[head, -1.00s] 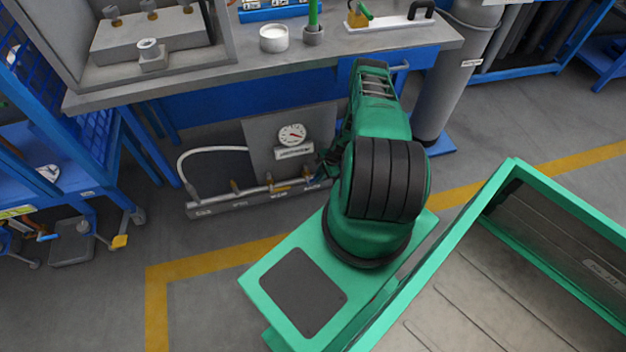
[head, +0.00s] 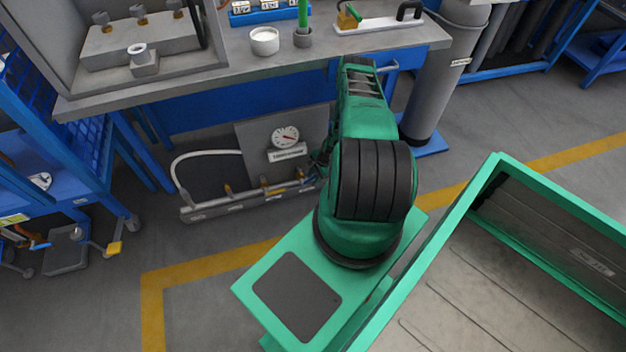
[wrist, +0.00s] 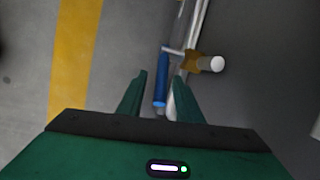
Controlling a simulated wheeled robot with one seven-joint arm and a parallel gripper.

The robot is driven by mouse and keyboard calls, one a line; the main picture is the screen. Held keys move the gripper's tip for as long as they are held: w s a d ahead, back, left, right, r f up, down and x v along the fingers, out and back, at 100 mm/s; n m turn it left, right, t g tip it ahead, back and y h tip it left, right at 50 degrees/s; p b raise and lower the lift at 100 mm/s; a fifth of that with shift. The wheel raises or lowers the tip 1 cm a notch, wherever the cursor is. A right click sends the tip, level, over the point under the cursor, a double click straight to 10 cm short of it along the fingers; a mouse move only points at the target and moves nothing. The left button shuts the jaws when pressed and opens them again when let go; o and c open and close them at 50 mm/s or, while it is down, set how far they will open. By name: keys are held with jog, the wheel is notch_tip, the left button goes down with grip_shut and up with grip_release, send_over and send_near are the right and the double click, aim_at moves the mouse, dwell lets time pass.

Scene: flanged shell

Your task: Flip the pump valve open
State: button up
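In the wrist view a blue lever handle (wrist: 161,82) lies between the two green fingers of my gripper (wrist: 160,80). The gripper is open, with gaps showing beside the handle; whether either finger touches it, I cannot tell. A brass valve body (wrist: 204,63) with a pale round end sits just right of the lever, by the pale pipes. In the head view the low pipe assembly (head: 215,208) stands on the floor under the bench, with several brass fittings and a round gauge (head: 285,137) on a grey plate. My arm hides the gripper and the assembly's right end there.
The grey bench (head: 330,48) overhangs the assembly. A grey cylinder (head: 433,95) stands to the right and a blue cart (head: 75,190) to the left. A white hose (head: 195,155) loops at the assembly's left. Floor with a yellow line (wrist: 75,60) is clear at the wrist view's left.

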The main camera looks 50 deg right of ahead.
jog(key=v, duration=1)
jog(key=shift+s+d+r, duration=0.1)
jog(key=shift+d, duration=0.05)
